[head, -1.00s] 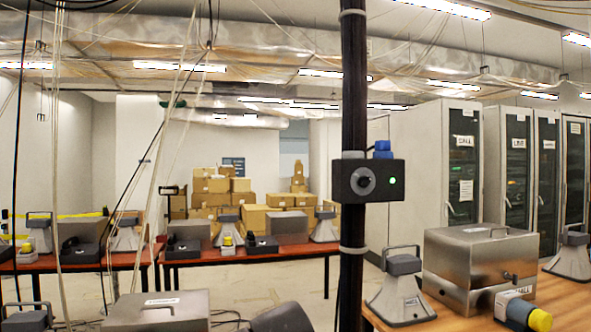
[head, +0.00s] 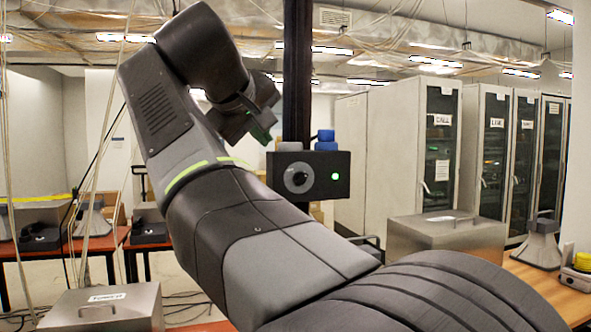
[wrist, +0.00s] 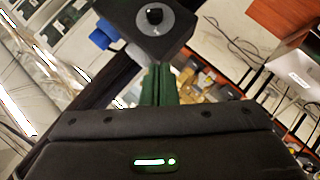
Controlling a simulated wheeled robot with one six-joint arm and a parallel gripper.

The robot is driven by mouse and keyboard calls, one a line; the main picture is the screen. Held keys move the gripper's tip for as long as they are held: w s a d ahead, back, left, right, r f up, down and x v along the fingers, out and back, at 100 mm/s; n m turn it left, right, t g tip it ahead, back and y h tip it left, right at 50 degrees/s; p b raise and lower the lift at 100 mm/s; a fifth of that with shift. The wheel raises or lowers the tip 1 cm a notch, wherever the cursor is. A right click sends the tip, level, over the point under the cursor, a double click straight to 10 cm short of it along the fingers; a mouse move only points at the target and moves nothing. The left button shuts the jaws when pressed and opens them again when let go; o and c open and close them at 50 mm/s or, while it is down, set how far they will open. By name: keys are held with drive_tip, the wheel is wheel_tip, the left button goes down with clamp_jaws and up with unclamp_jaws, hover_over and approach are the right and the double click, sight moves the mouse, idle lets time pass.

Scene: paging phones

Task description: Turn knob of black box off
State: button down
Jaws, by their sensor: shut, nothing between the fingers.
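The black box (head: 318,187) is mounted on a dark vertical pole in the head view. Its round knob (head: 298,178) with a grey ring is on the left of its face, and a green light (head: 335,177) is lit on the right. In the wrist view the box (wrist: 124,10) is at the top, with the knob (wrist: 155,17) facing me. My gripper (wrist: 160,72) has dark green fingers, shut and empty, pointing toward the box just below the knob. In the head view my gripper (head: 264,134) is above and left of the box, apart from the knob.
A dark pole (head: 297,80) carries the box, with blue parts (head: 325,138) on top. A metal case (head: 445,240) stands on the table at the right. Grey cabinets (head: 412,145) stand behind. Hanging cables are at the left.

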drive_tip(key=p, duration=0.1)
approach(295, 178)
drive_tip(key=w, duration=0.2)
drive_tip(key=w+a, duration=0.1)
drive_tip(key=w, duration=0.1)
drive_tip(key=shift+w+f, duration=0.1)
drive_tip(key=shift+w, duration=0.05)
drive_tip(key=d+f, duration=0.1)
drive_tip(key=w+d+f, duration=0.1)
drive_tip(key=shift+d+f+p, duration=0.3)
drive_tip(key=shift+f+p, duration=0.05)
drive_tip(key=shift+w+f, duration=0.1)
drive_tip(key=shift+f, duration=0.1)
